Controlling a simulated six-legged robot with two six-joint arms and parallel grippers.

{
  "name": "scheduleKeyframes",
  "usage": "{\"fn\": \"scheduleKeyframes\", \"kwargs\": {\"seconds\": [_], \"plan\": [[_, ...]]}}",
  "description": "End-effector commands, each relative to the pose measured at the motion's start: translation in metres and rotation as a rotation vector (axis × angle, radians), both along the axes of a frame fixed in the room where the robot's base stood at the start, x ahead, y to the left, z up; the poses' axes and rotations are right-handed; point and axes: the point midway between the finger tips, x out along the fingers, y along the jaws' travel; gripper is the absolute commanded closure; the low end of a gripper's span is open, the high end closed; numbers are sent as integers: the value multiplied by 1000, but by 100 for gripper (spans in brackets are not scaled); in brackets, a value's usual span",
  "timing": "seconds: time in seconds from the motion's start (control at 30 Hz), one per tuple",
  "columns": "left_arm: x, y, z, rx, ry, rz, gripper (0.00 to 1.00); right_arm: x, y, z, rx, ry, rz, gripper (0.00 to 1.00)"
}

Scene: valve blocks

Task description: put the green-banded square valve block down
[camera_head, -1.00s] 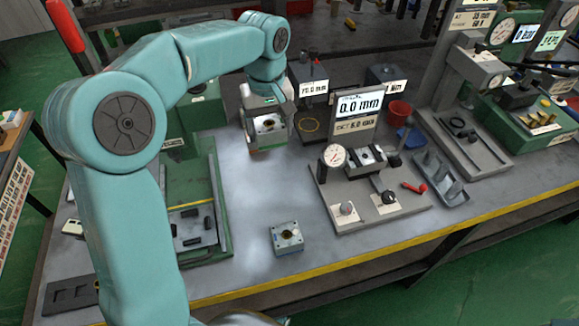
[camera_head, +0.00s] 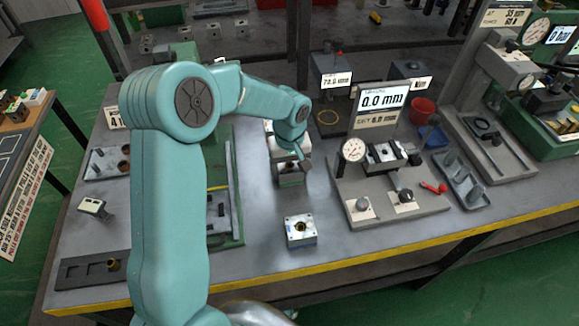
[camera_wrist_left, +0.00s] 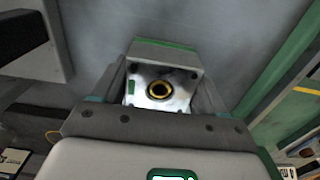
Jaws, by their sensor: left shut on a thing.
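The green-banded square valve block (camera_wrist_left: 158,88) shows in the left wrist view as a pale square block with a dark, yellow-ringed hole and green strips. My left gripper (camera_wrist_left: 158,110) is shut on it, a finger on each side. In the head view the held block (camera_head: 292,177) is under my left gripper (camera_head: 290,162), over the middle of the grey bench, partly hidden by the wrist. I cannot tell whether its underside touches the bench. My right gripper is not in view.
Another square block (camera_head: 300,231) with blue marks stands nearer the bench's front edge. A gauge fixture (camera_head: 390,190) with a 0.0 mm display is to the right. A green-framed stand (camera_head: 228,215) is to the left. Bare bench (camera_head: 262,205) lies between them.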

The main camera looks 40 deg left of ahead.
Motion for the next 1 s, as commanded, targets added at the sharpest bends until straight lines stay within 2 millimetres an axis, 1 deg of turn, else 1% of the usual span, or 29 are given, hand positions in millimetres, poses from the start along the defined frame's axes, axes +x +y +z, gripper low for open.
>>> {"fn": "scheduleKeyframes", "kwargs": {"seconds": [0.17, 0.3, 0.33, 0.37, 0.4, 0.67, 0.77, 0.87, 1.0], "plan": [[1, 0, 1, 1, -2, 1, 77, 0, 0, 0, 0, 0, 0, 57], [1, 0, -4, 1, -2, 1, 77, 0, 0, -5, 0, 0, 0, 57], [0, 0, -2, 1, -1, 0, 18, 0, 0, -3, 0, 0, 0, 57], [0, 0, -2, 1, -1, 0, 8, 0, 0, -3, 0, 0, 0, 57], [0, 0, -2, 1, -1, 0, 2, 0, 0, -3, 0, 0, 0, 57], [0, 0, -1, 1, -1, 0, 2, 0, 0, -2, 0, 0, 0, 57], [0, 0, 5, 1, -2, 0, 2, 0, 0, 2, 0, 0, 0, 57], [2, 1, 21, 3, -6, 1, 2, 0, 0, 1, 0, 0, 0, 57], [2, 0, 54, 1, -8, 1, 2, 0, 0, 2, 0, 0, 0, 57]]}}
